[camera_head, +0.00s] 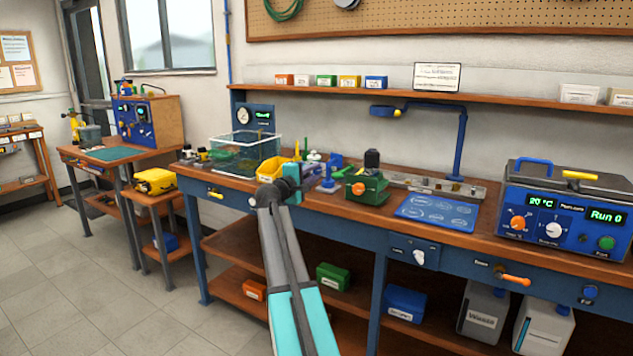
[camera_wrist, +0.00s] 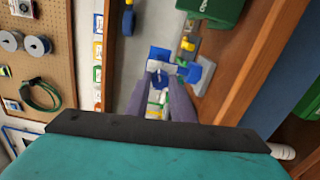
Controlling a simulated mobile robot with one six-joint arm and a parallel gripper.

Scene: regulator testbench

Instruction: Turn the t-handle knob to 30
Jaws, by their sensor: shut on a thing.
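My gripper (camera_head: 308,172) reaches over the front of the workbench, at a small blue fixture (camera_head: 330,174). In the wrist view, my gripper (camera_wrist: 160,78) has its two grey fingers close together, with their tips at the blue fixture (camera_wrist: 196,72). The fingers are shut on a small part at its left side, which I take to be the t-handle knob; the fingers mostly hide it. I cannot read its angle or any 30 mark. A gauge panel (camera_head: 254,117) with a round dial and a green display stands behind; its digits are too small to read.
A green block with an orange knob (camera_head: 366,189) stands close to the right of my gripper. A yellow bin (camera_head: 270,169) and a clear box (camera_head: 236,156) are close on the left. A blue mat (camera_head: 438,212) and a blue control unit (camera_head: 563,215) are farther right.

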